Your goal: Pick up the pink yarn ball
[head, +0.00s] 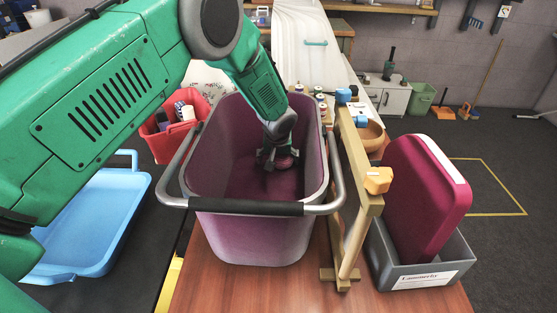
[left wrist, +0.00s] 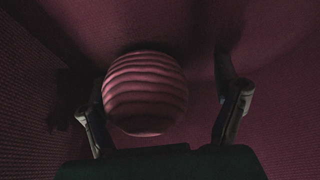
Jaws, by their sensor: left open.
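The pink yarn ball (left wrist: 145,93) lies inside the purple basket (head: 253,229), and it shows as striped pink in the left wrist view. In the head view only a small part of the ball (head: 286,162) shows under my gripper. My left gripper (head: 277,160) reaches down into the basket. It is open, with one finger on each side of the ball in the left wrist view (left wrist: 165,105). The ball sits nearer the left finger, with a gap to the right finger. Whether the left finger touches it I cannot tell. My right gripper is not in view.
The basket's handle (head: 249,208) lies across its front. A wooden frame (head: 357,190) stands close to its right, beside a grey bin (head: 382,257) with a maroon cushion (head: 420,195). A red basket (head: 163,147) and blue tray (head: 92,221) are at left.

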